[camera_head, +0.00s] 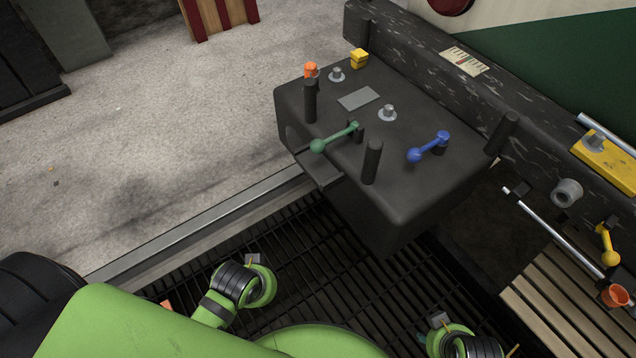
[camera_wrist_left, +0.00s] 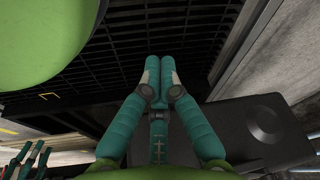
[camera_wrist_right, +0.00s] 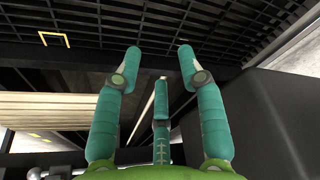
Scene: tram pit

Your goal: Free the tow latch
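The tow latch cannot be told for certain among the fittings on a dark block (camera_head: 420,200) in the head view. The block carries a green lever with a ball end (camera_head: 335,138), a blue lever with a ball end (camera_head: 428,147), an orange piece (camera_head: 311,70) and a yellow piece (camera_head: 359,58). Upright black posts stand between them. My left gripper (camera_wrist_left: 160,62) has its fingertips together with nothing seen between them. My right gripper (camera_wrist_right: 159,52) has its fingers spread and is empty. Both grippers are apart from the levers; their fingers are not clear in the head view.
A black beam (camera_head: 410,50) runs behind the block and bears a label (camera_head: 464,61). At the right are a yellow plate (camera_head: 610,160), a silver rod (camera_head: 553,232), a yellow lever (camera_head: 607,243), an orange cup (camera_head: 615,296) and wooden slats (camera_head: 560,300). Dark grating (camera_head: 310,270) lies below.

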